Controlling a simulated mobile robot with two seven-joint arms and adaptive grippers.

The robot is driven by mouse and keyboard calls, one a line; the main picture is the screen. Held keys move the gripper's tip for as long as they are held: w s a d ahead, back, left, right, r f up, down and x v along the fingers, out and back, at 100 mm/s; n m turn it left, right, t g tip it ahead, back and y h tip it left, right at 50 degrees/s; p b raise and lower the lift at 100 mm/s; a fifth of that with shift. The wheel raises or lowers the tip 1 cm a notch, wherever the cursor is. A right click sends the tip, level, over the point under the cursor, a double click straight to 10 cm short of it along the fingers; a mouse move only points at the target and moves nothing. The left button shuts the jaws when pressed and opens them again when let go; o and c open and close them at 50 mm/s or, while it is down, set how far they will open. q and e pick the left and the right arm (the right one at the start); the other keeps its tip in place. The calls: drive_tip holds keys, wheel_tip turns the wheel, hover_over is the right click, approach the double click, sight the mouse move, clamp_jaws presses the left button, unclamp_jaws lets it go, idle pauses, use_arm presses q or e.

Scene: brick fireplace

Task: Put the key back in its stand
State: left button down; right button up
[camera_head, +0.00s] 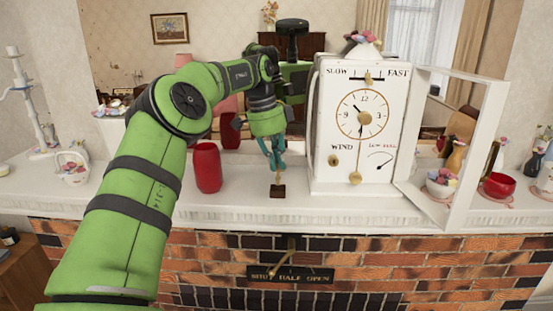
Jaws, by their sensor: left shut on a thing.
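My left gripper (276,166) points down over the mantel and is shut on the small pale gold key (277,179). The key stands roughly upright, and its top is hidden between the fingers. The stand (277,191) is a small dark block near the mantel's front edge, directly below the key. The key's lower end meets the stand in the picture; I cannot tell whether it is inside it or just above. My right gripper is not in view.
A white clock (330,178) with an open glazed door (478,155) stands close right of my left gripper. A red vase (207,168) stands to its left. The white mantel (240,207) ends at a front edge above brickwork. A mirror is behind.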

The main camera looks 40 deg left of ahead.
use_arm(q)
drive_tip(key=shift+b+x, duration=0.6)
drive_tip(key=shift+x, duration=0.65)
drive_tip(key=c, duration=1.2)
unclamp_jaws()
drive_tip(key=shift+s+a, duration=0.1)
drive_tip(key=shift+a, duration=0.1)
drive_tip(key=shift+c, duration=0.2)
drive_tip(key=o, duration=0.5)
drive_tip(key=shift+c, duration=0.2)
drive_tip(key=shift+p+v, duration=0.8)
drive_tip(key=shift+v, duration=0.35)
drive_tip(key=shift+d+r, duration=0.1)
drive_tip(key=shift+r, duration=1.05)
drive_tip(key=shift+d+r, duration=0.15)
drive_tip(key=shift+r, duration=1.05)
